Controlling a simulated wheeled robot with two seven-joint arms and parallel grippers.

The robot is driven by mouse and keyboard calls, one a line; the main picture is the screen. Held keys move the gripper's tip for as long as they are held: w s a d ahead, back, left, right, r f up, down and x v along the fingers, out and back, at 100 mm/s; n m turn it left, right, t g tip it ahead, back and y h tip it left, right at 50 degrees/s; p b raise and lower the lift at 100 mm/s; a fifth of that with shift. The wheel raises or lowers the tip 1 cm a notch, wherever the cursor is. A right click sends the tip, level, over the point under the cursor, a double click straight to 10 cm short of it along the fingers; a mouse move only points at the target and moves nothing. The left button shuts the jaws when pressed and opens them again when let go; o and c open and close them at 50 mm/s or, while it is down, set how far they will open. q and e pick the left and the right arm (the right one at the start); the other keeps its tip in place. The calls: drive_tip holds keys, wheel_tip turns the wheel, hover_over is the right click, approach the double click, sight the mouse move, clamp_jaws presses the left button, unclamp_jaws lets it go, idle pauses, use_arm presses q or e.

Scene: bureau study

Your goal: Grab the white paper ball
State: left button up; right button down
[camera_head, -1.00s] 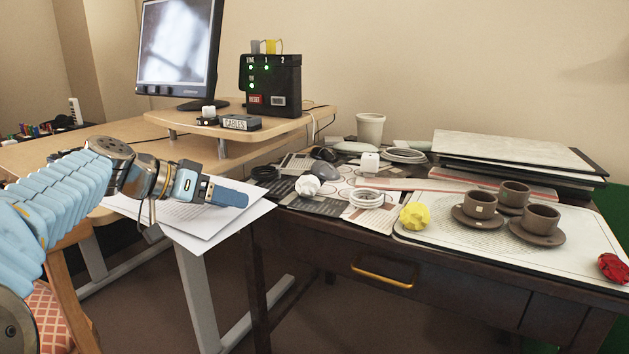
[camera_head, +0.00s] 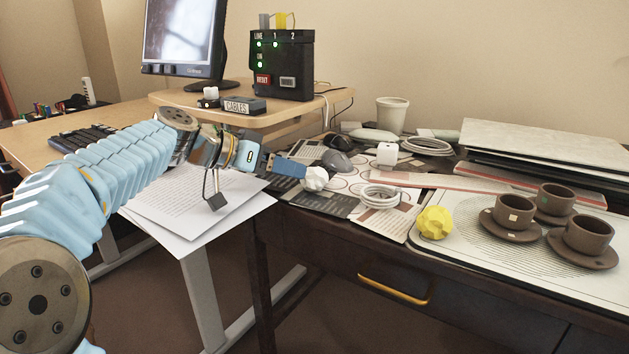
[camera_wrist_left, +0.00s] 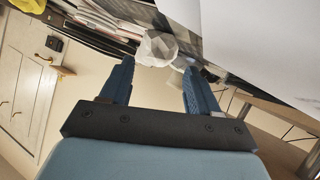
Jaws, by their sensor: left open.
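The white paper ball (camera_head: 315,179) lies on the dark desk near its left front edge, on printed sheets. My left gripper (camera_head: 303,172) reaches in from the left, and its fingertips are right beside the ball in the head view. In the left wrist view the ball (camera_wrist_left: 157,48) shows just beyond and between the two blue fingertips (camera_wrist_left: 157,64). The fingers are apart, one on each side of the ball's line, and the gripper is open. I cannot tell whether a finger touches the ball. My right gripper is not in view.
A yellow paper ball (camera_head: 435,223) sits to the right on the desk mat. A coiled white cable (camera_head: 380,196) and a white cube (camera_head: 387,153) lie near the white ball. Brown cups (camera_head: 587,234) stand on saucers. Loose papers (camera_head: 190,215) lie under my left arm.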

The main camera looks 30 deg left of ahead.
sight(314, 178)
use_arm(q)
drive_tip(key=x, duration=0.5)
drive_tip(key=shift+w+d+f, duration=0.1)
drive_tip(key=shift+w+d, duration=0.1)
drive_tip(key=shift+d, duration=0.05)
drive_tip(key=c, duration=0.7)
